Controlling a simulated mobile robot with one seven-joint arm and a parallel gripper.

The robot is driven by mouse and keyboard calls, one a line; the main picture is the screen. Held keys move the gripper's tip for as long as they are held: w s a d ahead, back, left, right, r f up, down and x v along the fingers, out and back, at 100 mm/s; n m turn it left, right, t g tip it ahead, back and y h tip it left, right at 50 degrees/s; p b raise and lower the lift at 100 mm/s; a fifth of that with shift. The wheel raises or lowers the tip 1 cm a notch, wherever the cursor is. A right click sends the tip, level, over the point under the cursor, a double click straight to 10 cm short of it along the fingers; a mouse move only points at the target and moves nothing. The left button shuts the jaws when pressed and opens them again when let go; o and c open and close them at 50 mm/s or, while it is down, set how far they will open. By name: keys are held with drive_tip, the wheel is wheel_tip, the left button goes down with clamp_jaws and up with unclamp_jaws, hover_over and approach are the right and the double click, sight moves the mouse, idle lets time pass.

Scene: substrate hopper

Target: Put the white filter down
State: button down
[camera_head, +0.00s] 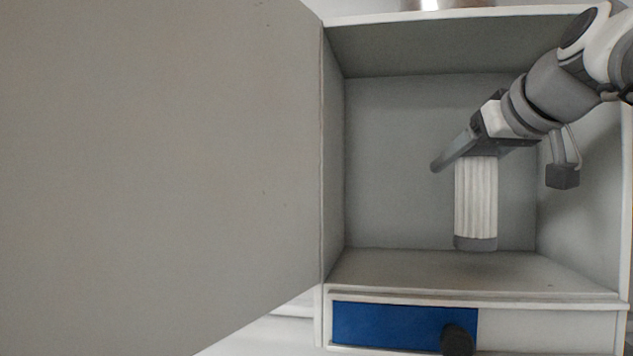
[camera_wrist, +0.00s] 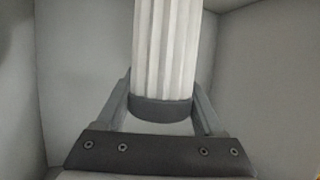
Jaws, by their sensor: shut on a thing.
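The white filter (camera_head: 476,200) is a pleated white cylinder with a grey end cap at its bottom. It hangs upright inside the open grey cabinet (camera_head: 400,150). Its lower end is close to the cabinet floor (camera_head: 450,268); I cannot tell whether it touches. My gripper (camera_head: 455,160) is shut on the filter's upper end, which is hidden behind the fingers. In the wrist view the filter (camera_wrist: 167,45) stands between the two fingers of my gripper (camera_wrist: 162,105), with a dark grey cap at the near end.
The large grey door (camera_head: 160,170) stands open on the left. A blue drawer front (camera_head: 390,325) with a black knob (camera_head: 457,339) is below the compartment. The cabinet floor left of the filter is clear. The cabinet's side and back walls enclose my gripper.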

wheel_tip(320, 180, down, 2)
drive_tip(key=shift+s+f, duration=0.1)
drive_tip(key=shift+s, duration=0.05)
drive_tip(key=shift+w+f, duration=0.25)
drive_tip(key=shift+f, duration=0.05)
drive_tip(key=shift+f, duration=0.2)
unclamp_jaws()
drive_tip(key=b+v, duration=0.1)
drive_tip(key=v, duration=1.1)
drive_tip(key=shift+r, duration=0.2)
